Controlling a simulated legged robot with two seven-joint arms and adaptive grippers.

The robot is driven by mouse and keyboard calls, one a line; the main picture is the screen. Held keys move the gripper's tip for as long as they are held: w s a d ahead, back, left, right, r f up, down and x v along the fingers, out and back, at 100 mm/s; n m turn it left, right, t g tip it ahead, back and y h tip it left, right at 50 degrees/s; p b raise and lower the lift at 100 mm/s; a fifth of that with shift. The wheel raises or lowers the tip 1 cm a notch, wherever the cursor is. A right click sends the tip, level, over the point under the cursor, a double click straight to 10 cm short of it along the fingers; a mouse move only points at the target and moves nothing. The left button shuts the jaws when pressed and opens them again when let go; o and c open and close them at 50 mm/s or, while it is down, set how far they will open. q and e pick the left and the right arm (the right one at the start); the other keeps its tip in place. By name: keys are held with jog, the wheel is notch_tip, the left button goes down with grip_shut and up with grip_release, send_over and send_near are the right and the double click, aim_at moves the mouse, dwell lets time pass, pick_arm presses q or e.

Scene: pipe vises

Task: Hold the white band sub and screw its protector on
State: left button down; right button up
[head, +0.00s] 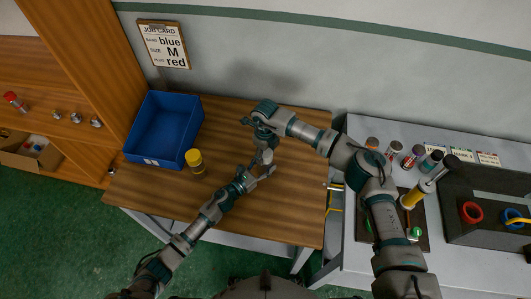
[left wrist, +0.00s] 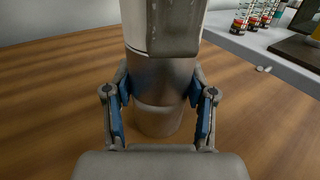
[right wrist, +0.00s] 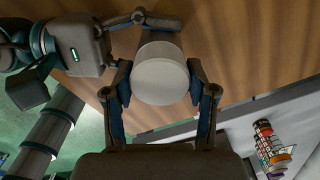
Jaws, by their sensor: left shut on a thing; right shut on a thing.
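My left gripper (head: 262,174) is shut on a grey metal sub (left wrist: 160,90) that stands upright between its blue pads in the left wrist view. The sub's lower end is near or on the wooden table; I cannot tell if it touches. My right gripper (head: 266,146) is above it, shut on a pale round protector (right wrist: 160,78) at the sub's upper end. This pale end also shows between the grippers in the head view (head: 267,157). Band colour and thread engagement cannot be told.
A blue bin (head: 164,130) and a yellow-capped cylinder (head: 196,162) stand left of my grippers. A job card (head: 164,44) hangs on the wall. The right bench (head: 350,240) carries several capped cylinders and a dark vise block (head: 480,240). The table's front middle is clear.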

pick_arm(q)
jog(key=shift+s+d, duration=0.1)
jog(key=shift+d, duration=0.05)
pick_arm(e)
jog(key=m, duration=0.5)
jog(key=shift+a, duration=0.1)
jog(key=m, duration=0.6)
jog(key=shift+w+m, duration=0.1)
jog(key=shift+m, duration=0.2)
jog(key=o, duration=1.3)
jog(key=shift+r, duration=2.25)
jog(key=shift+c, duration=0.5)
